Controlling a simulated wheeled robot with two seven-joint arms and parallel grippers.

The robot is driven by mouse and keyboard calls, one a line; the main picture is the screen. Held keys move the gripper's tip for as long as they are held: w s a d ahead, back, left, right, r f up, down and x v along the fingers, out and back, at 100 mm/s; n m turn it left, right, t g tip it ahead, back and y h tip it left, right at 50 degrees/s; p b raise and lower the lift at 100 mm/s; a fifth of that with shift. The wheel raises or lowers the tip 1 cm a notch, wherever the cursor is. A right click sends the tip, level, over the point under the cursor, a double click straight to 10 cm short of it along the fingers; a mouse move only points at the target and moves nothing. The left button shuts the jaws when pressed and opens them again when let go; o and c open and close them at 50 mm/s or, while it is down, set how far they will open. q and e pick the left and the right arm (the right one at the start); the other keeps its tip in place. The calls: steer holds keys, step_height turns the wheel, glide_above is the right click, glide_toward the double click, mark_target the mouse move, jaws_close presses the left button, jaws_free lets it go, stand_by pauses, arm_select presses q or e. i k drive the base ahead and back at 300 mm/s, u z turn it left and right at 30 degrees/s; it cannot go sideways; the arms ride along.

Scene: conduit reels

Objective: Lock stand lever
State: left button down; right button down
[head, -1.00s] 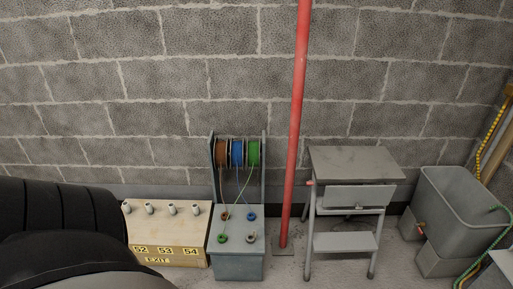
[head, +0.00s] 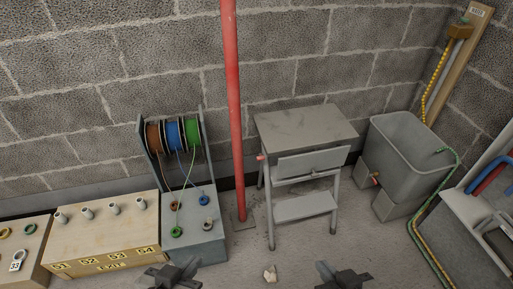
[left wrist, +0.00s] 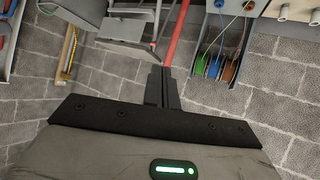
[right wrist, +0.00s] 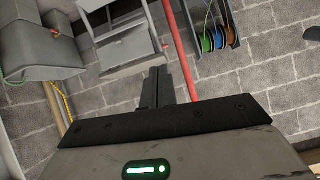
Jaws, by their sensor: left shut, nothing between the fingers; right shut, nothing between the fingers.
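A grey step stand (head: 305,135) with a flat top and a lower step stands against the wall, right of the red pole. A small lever with a red end (head: 262,158) sticks out at its upper left side. The stand also shows in the right wrist view (right wrist: 122,45), and partly in the left wrist view (left wrist: 125,28). My left gripper (head: 172,274) is shut and empty at the bottom of the head view, in front of the reel box. My right gripper (head: 343,276) is shut and empty, in front of the stand and apart from it.
A red pole (head: 233,110) rises left of the stand. Further left are a reel rack (head: 190,225) with brown, blue and green reels and a numbered wooden box (head: 100,235). A grey tank (head: 400,150) with a red-handled tap stands right. A small pale object (head: 270,274) lies on the floor.

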mark_target(261, 156)
steer(key=z, duration=0.55)
steer(key=k, duration=1.3)
steer(key=u, duration=0.05)
steer(key=i, duration=0.5)
steer(key=u, duration=0.65)
steer(key=i, duration=0.9)
steer(key=z, duration=0.7)
steer(key=i, duration=0.85)
steer(key=z, duration=0.1)
